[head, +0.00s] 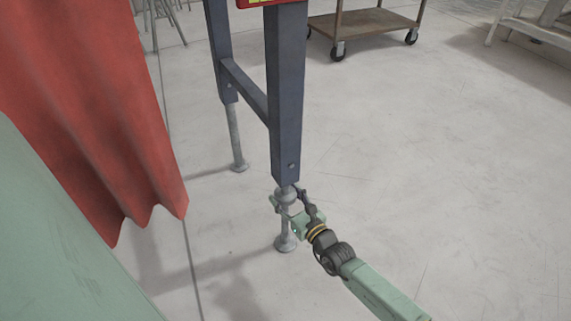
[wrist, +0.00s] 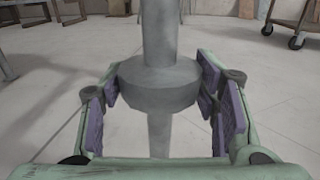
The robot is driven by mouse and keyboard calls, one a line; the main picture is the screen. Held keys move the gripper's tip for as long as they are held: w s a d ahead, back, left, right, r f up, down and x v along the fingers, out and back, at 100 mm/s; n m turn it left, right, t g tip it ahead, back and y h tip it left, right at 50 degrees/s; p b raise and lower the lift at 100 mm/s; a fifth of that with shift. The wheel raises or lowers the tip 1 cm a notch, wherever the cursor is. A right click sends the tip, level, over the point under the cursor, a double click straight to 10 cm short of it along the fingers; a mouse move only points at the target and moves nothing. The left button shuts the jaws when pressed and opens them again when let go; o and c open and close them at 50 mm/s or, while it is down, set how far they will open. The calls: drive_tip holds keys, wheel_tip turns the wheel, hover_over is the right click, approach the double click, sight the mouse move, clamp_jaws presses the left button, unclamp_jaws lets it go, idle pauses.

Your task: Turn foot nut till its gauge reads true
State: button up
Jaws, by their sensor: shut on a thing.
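The foot nut (wrist: 160,88) is a grey round collar on the threaded foot of a dark blue-grey leg (head: 286,100). It also shows in the head view (head: 285,195), just below the leg's end, partly hidden by my gripper. My gripper (head: 288,200) reaches in from the lower right, its purple-padded fingers on either side of the nut. In the wrist view the fingers are shut on the nut's left and right sides. The rod below the nut runs down to a round foot pad (head: 286,243) on the floor. I see no readable gauge.
A second leg with its own foot (head: 238,165) stands behind, joined by a crossbar (head: 243,88). A red curtain (head: 110,120) hangs at left beside a pale green surface (head: 50,260). A wheeled cart (head: 368,22) stands at the back.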

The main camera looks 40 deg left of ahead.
drive_tip(key=shift+d+f+n+g+b, duration=0.1)
drive_tip(key=shift+f+n+g+b, duration=0.2)
drive_tip(key=shift+n+g+b, duration=0.25)
drive_tip(key=shift+w+r, duration=0.1)
drive_tip(key=shift+r, duration=0.15)
drive_tip(key=o, duration=1.2)
drive_tip(key=v, duration=1.2)
